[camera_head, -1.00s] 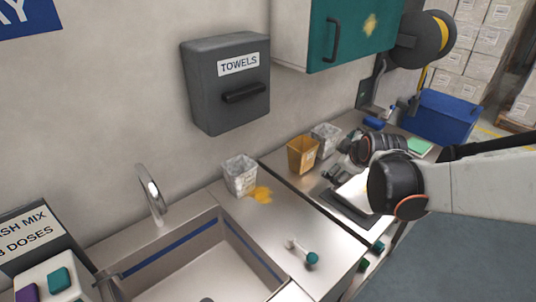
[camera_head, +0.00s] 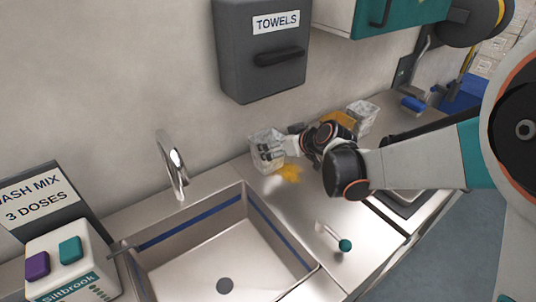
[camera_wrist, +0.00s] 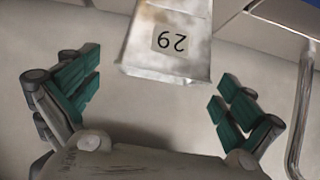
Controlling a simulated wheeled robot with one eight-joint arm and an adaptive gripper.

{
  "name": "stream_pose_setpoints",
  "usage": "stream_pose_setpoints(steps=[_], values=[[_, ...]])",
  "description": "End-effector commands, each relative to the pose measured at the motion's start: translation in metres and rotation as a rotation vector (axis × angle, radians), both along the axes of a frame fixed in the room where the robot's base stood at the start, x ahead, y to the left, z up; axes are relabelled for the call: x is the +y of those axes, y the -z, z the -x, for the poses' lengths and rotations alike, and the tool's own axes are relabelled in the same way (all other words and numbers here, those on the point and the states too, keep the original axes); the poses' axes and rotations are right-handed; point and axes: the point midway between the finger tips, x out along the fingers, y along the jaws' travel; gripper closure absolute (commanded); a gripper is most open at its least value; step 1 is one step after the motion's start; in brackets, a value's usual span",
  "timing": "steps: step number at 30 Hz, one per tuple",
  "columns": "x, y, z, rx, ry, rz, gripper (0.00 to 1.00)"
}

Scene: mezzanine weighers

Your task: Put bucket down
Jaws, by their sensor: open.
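A greyish-white bucket (camera_head: 264,152) stands on the steel counter against the wall, right of the sink. In the wrist view the bucket (camera_wrist: 168,40) appears upside down with the label 29, ahead of and roughly between my fingers. My gripper (camera_head: 279,149) is at the bucket's right side in the head view and partly covers it. In the wrist view my gripper (camera_wrist: 160,88) is open, with its green-padded fingers spread wide and nothing between the pads. Whether a finger touches the bucket is unclear.
Yellow spilled material (camera_head: 290,173) lies beside the bucket. A yellow bucket (camera_head: 340,118) and another whitish bucket (camera_head: 362,115) stand farther right, the yellow one partly behind my arm. The sink (camera_head: 225,250) with its tap (camera_head: 172,165) is left.

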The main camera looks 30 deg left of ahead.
Motion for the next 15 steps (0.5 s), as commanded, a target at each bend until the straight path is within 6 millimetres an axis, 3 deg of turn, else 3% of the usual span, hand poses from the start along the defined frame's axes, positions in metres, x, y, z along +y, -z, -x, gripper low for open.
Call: stream_pose_setpoints(steps=[10, 15], values=[[0.017, 0.016, -0.007, 0.0, -0.001, 0.001, 0.0], [0.033, 0.034, -0.012, -0.001, -0.002, 0.0, 0.0]])
